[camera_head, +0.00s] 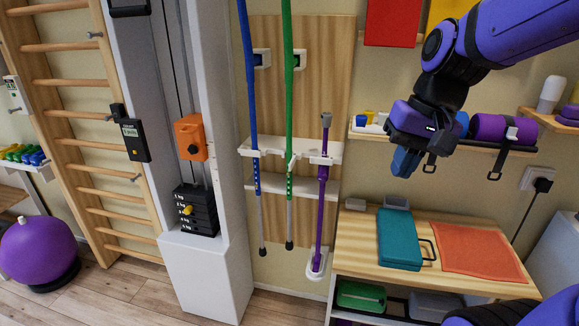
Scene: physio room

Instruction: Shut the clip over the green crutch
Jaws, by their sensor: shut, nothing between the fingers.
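The green crutch (288,105) stands upright against the wooden wall panel, in the middle of the white rack rail (272,148). A small white clip (293,162) shows at the rail beside the green shaft. It looks slanted down and out rather than across the shaft, but it is too small to be sure. An upper white holder (300,59) sits beside the same crutch. My gripper (404,163) is shut and empty, to the right of the rack at about the rail's height in the picture, apart from crutch and clip.
A blue crutch (251,100) stands left of the green one, and a purple cane (321,205) right of it. A shelf (360,134) with a purple roll (490,128) lies behind my gripper. Below is a wooden bench (360,250) with a teal case (399,240).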

